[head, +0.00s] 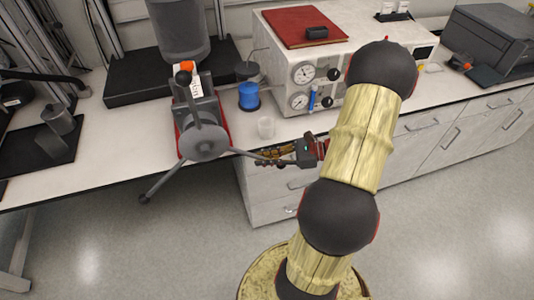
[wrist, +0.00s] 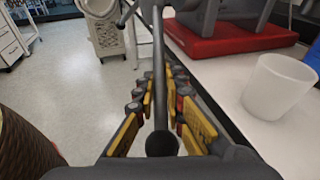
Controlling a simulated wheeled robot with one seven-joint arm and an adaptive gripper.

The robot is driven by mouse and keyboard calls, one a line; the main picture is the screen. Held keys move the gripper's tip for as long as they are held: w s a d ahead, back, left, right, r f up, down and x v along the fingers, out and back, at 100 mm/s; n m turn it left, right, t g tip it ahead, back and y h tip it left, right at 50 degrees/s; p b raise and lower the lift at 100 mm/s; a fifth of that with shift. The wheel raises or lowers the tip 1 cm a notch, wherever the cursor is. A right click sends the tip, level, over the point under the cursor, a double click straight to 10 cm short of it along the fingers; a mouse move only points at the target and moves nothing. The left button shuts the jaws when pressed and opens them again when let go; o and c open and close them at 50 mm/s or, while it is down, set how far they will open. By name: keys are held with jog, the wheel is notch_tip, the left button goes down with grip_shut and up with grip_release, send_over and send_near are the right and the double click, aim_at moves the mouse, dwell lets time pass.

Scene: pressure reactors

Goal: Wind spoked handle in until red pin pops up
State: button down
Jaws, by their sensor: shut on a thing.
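The spoked handle (head: 205,143) is a grey hub on the front of a red-and-grey stand. One spoke points up, one points down left to a dark knob (head: 145,198), and one points right to my gripper (head: 273,158). In the wrist view, my gripper (wrist: 162,115) has its yellow-padded fingers on either side of this grey spoke (wrist: 159,65), shut on it near its black end knob (wrist: 162,144). A small orange-red tip (head: 187,65) shows at the top of the stand; I cannot tell whether it is the pin or whether it is raised.
A white cup (head: 266,127), also near the gripper in the wrist view (wrist: 278,88), and a blue container (head: 249,96) stand right of the stand. A gauge box (head: 335,62) is behind. The bench edge and drawers (head: 268,190) are close to my gripper. Open floor lies in front.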

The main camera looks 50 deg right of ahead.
jog(key=shift+w+a+f+t+y, duration=0.15)
jog(key=shift+a+f+t, duration=0.15)
jog(key=shift+f, duration=0.2)
jog(key=shift+w+a+f+t+y, duration=0.15)
jog(key=shift+a+f+t, duration=0.1)
jog(key=shift+f, duration=0.25)
jog(key=c, duration=1.9)
grip_release()
jog(key=shift+o, duration=0.3)
jog(key=shift+s+d+r, duration=0.1)
jog(key=v, duration=1.2)
